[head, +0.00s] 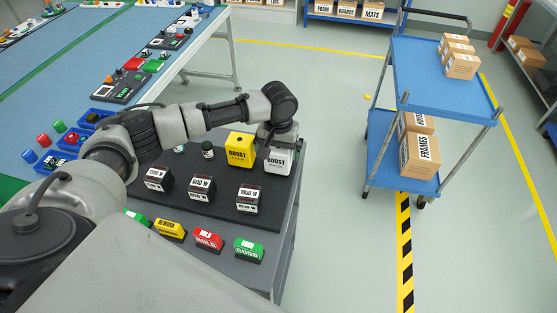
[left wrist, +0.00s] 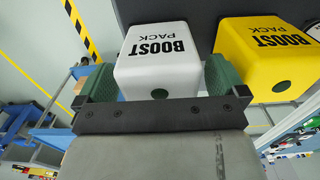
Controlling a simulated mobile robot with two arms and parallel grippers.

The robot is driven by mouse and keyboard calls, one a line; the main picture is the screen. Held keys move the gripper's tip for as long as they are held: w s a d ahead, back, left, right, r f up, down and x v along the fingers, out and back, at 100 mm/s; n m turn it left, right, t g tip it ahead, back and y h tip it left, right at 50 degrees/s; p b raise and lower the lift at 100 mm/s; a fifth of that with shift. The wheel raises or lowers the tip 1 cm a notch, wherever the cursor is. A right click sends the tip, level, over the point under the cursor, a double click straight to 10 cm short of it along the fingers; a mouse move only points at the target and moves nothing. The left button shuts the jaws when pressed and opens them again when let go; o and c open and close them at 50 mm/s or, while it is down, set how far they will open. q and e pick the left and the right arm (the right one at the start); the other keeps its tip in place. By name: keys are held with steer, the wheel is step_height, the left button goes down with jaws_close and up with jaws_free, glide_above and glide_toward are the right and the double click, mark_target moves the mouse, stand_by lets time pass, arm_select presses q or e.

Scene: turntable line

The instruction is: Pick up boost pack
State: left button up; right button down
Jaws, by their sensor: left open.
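A white boost pack (head: 279,161) stands at the far right corner of the dark board on the grey bench. It also shows in the left wrist view (left wrist: 153,60). A yellow boost pack (head: 240,151) stands just to its left, and in the left wrist view it is at the right (left wrist: 265,58). My left gripper (left wrist: 156,82) is open, with its green fingers on either side of the white pack. In the head view the gripper (head: 281,138) is just above and behind that pack, partly hidden by it. My right gripper is not in view.
Black wattage blocks (head: 201,188) stand in front on the board (head: 222,205). Coloured labelled blocks (head: 208,239) line the bench's front edge. A small dark jar (head: 208,149) is left of the yellow pack. A blue cart (head: 430,75) with boxes stands right, across open floor.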

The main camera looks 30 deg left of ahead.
arm_select(q)
steer(key=c, duration=1.6)
steer(key=shift+r, duration=0.1)
steer(key=shift+c, duration=1.3)
steer(key=shift+w, duration=0.1)
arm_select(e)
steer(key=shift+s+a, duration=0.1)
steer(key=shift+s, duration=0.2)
arm_select(q)
steer(key=shift+r, duration=0.1)
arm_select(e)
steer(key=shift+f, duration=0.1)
